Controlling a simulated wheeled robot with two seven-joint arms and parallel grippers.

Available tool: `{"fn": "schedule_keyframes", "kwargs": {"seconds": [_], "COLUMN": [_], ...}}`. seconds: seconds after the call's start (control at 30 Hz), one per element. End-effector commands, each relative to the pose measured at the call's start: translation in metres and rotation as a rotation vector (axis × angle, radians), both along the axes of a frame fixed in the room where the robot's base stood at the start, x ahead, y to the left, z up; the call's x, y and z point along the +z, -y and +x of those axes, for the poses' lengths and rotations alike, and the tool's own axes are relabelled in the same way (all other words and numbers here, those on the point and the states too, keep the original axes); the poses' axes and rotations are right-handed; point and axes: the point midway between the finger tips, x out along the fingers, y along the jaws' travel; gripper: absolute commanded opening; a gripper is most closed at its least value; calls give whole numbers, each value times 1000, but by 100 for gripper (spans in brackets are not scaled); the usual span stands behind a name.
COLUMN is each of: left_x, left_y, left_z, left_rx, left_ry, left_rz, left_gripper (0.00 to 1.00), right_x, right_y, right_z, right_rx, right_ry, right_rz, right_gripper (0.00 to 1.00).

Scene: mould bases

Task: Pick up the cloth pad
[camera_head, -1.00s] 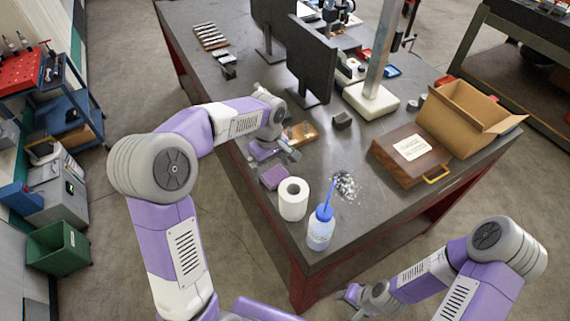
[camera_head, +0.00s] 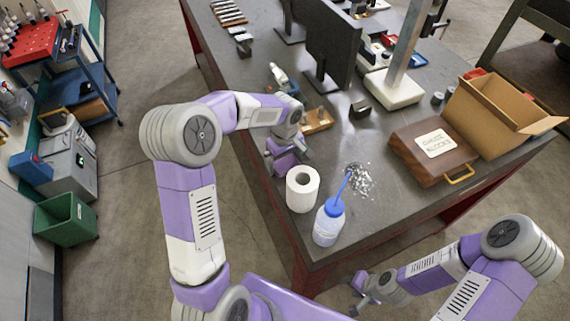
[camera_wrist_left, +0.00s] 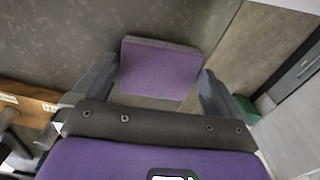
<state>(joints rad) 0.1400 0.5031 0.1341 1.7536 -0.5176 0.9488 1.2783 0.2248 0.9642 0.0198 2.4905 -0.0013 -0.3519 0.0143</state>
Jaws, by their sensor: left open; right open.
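The cloth pad (camera_wrist_left: 160,70) is a flat purple square with a grey edge, seen in the left wrist view. It lies on the dark tabletop between the two spread fingers of my left gripper (camera_wrist_left: 154,80), with a gap beside each finger. In the head view my left gripper (camera_head: 284,160) is at the table's left edge, beside the paper roll, and it hides most or all of the pad. My right gripper (camera_head: 360,290) is open and empty, low in front of the table, away from the pad.
A white paper roll (camera_head: 302,190) and a blue-capped bottle (camera_head: 328,224) stand close by at the table's front corner. A wooden tray (camera_head: 318,121) lies behind the left gripper. A brown case (camera_head: 432,152) and an open cardboard box (camera_head: 500,110) are on the right.

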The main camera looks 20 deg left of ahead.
Motion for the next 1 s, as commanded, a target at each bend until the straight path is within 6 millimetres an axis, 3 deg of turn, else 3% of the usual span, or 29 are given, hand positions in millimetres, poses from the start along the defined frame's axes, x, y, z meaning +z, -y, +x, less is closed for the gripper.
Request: {"fn": "schedule_keyframes", "kwargs": {"seconds": [0.17,0.4,0.43,0.73,1.0], "left_x": [0,1,1,10,63], "left_y": [0,0,0,0,0], "left_z": [0,0,0,1,1], "left_rx": [0,0,0,1,1], "left_ry": [0,1,1,4,6], "left_rz": [0,0,0,1,1], "left_gripper": [98,62,60,60,60], "right_x": [0,0,0,2,10], "right_y": [0,0,0,0,0], "right_z": [0,0,0,0,0], "right_rx": [0,0,0,0,0], "right_ry": [0,0,0,0,0], "right_rz": [0,0,0,0,0], "right_gripper": [43,43,43,43,43]}}
